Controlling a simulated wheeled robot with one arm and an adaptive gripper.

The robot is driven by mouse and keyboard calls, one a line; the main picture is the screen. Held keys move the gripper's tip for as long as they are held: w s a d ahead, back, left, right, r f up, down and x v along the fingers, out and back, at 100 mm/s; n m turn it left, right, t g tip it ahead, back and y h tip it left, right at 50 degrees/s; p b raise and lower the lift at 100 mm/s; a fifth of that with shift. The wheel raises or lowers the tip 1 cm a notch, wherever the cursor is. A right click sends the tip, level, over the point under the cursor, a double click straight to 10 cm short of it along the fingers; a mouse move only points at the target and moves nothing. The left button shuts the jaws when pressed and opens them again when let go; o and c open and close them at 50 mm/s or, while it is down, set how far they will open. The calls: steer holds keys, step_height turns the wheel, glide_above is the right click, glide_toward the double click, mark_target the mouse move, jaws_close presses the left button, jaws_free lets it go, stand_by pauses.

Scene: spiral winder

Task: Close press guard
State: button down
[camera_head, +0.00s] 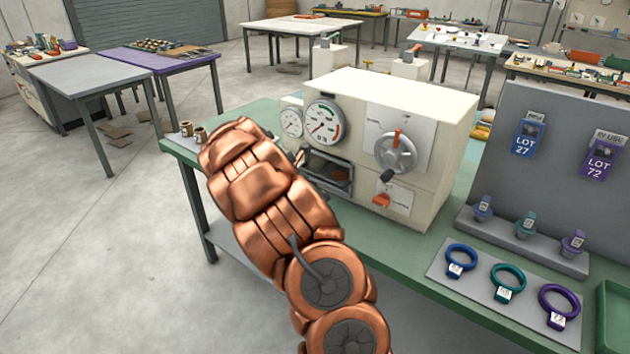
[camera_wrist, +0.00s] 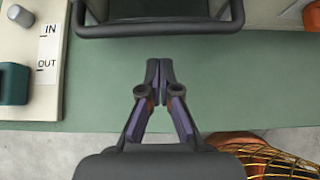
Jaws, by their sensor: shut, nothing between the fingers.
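The press is a cream box (camera_head: 440,110) with round gauges and a handwheel, standing on the green bench. A dark-framed opening (camera_head: 340,178) shows low on its front. In the wrist view a dark rounded frame (camera_wrist: 150,29), which looks like the press guard, crosses the top of the picture. My gripper (camera_wrist: 160,66) is shut and empty, its fingertips just below that frame in the picture, with a strip of green between them. I cannot tell how far the guard is swung. In the head view my copper arm hides most of the gripper and part of the press front.
The wrist view shows a panel marked IN and OUT (camera_wrist: 47,50) with a dark green part (camera_wrist: 13,72) at left. In the head view, colored rings lie on a grey plate (camera_head: 478,294) at right, and two small cups (camera_head: 200,134) stand at the bench's left end.

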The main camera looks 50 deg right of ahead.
steer(key=b+v, duration=0.2)
steer(key=v, duration=0.8)
steer(key=shift+a, duration=0.55)
steer(key=s+a+m+g+y, duration=0.1)
steer(key=s+a+m+y, duration=0.4)
steer(key=s+a+m, duration=0.4)
steer(key=s+a+m+g+y, duration=0.1)
steer(key=s+a+m+y, duration=0.3)
steer(key=s+a, duration=1.9)
steer(key=a+m, duration=0.5)
steer(key=a, duration=0.1)
steer(key=shift+s+m+y, duration=0.3)
steer(key=shift+s+y, duration=0.1)
steer(key=shift+r, duration=0.15)
